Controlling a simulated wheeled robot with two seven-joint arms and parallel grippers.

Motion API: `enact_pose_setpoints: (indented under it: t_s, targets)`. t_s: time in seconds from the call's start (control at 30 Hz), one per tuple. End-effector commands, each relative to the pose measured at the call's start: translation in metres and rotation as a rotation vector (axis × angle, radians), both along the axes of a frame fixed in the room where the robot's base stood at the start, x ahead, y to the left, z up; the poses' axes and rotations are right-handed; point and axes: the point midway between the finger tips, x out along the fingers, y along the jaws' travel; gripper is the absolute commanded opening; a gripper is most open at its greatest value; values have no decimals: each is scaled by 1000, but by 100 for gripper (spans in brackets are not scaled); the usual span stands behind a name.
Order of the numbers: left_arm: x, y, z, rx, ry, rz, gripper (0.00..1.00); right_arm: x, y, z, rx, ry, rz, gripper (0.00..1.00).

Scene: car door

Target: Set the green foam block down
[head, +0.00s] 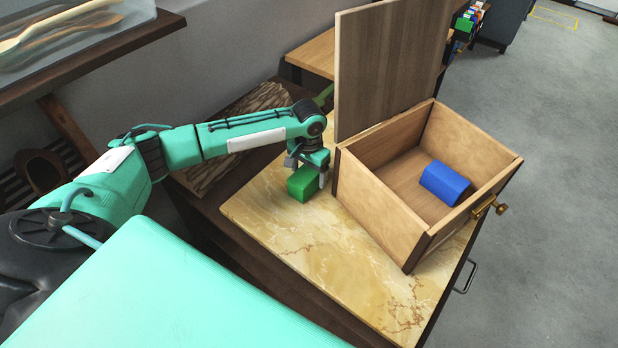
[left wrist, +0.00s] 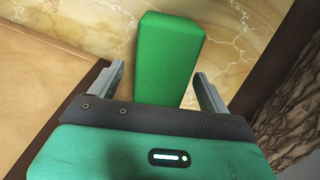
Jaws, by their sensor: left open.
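The green foam block (head: 303,184) is at the marble-topped counter (head: 310,237), just left of the wooden box. It also shows in the left wrist view (left wrist: 168,60), between the two fingers with a gap on each side. My left gripper (head: 307,172) is over the block, pointing down, with its fingers apart on either side of it. In the left wrist view the open fingers (left wrist: 163,85) do not touch the block. My right gripper is not in view.
An open wooden box (head: 385,220) with a raised lid (head: 388,65) stands right of the block and holds a blue block (head: 444,183). A brass latch (head: 488,206) sticks out at its right. The counter's front is clear. A shelf (head: 90,55) is at upper left.

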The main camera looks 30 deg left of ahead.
Motion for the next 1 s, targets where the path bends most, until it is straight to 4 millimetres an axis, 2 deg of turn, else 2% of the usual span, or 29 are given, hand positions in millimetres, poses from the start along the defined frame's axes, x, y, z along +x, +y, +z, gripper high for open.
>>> enact_pose_setpoints:
  t_s: [0.1,0.2,0.43,0.47,0.7,0.77,1.0]
  targets:
    - [0,1,-17,0,1,1,80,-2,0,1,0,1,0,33]
    - [0,1,-25,0,1,1,80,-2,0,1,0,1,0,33]
    - [0,1,-27,0,0,0,80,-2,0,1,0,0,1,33]
    - [0,1,-27,0,0,0,78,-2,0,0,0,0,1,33]
    - [0,1,-26,0,0,0,32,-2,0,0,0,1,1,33]
    - [0,1,-26,0,0,0,28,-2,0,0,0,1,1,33]
    - [0,1,-26,1,0,0,28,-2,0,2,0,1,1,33]
